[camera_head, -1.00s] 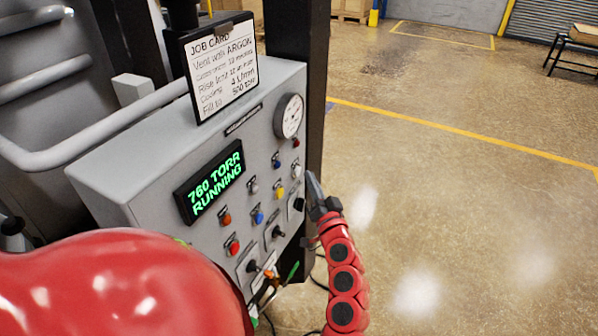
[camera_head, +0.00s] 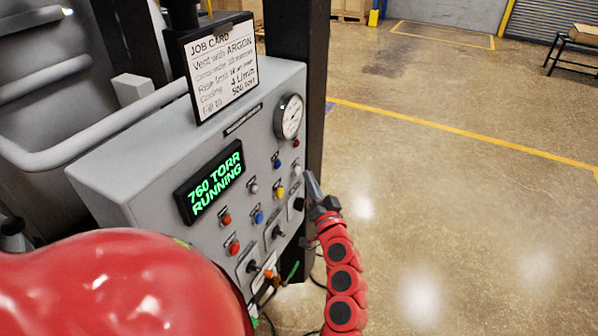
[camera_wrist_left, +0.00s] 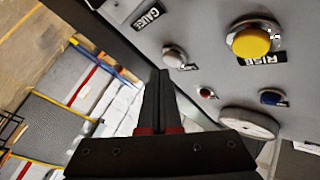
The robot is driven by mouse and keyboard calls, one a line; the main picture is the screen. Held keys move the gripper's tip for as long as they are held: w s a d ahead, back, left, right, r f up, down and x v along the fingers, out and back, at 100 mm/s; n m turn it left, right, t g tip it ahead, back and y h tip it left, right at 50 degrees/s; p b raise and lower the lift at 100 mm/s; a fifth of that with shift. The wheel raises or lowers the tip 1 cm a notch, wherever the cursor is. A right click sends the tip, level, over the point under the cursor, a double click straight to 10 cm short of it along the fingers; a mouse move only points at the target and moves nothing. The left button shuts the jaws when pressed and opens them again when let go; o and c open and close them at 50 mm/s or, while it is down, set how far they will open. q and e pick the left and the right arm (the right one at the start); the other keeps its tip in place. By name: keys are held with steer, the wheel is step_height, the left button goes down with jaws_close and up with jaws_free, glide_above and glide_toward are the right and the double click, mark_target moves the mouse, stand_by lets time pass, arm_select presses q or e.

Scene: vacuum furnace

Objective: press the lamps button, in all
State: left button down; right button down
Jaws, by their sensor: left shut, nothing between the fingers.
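A grey control panel (camera_head: 170,150) carries several coloured buttons. I cannot read which one is labelled lamps. A white button (camera_head: 297,169) sits near the panel's right edge, and it also shows in the left wrist view (camera_wrist_left: 173,57); its label is not legible. My left gripper (camera_head: 311,183) is shut and empty, beside that edge and close to the white button. In the left wrist view its fingertips (camera_wrist_left: 160,74) show just below the white button; I cannot tell whether they touch. A yellow button (camera_wrist_left: 250,42) labelled RISE is to the right. My right gripper is not in view.
A small red button (camera_wrist_left: 206,93), a blue button (camera_wrist_left: 270,97) and a round gauge (camera_head: 289,116) are close by. Black knobs (camera_head: 298,204) lie lower. The display (camera_head: 210,182) reads 760 TORR RUNNING. A job card (camera_head: 220,68) stands on top. Open floor lies right.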

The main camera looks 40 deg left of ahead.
arm_select(q)
steer(key=shift+a, duration=0.3)
steer(key=shift+s+a, duration=0.15)
steer(key=shift+a, duration=0.2)
stand_by(0.5)
stand_by(0.4)
steer(key=shift+d+b, duration=0.45)
steer(key=shift+d, duration=0.3)
steer(key=d+b, duration=0.1)
steer(key=w+d, duration=0.1)
steer(key=d, duration=0.1)
steer(key=d+b, duration=0.1)
steer(key=d, duration=0.1)
steer(key=shift+w+b, duration=0.25)
steer(key=shift+b, duration=0.05)
steer(key=shift+f, duration=0.1)
stand_by(0.5)
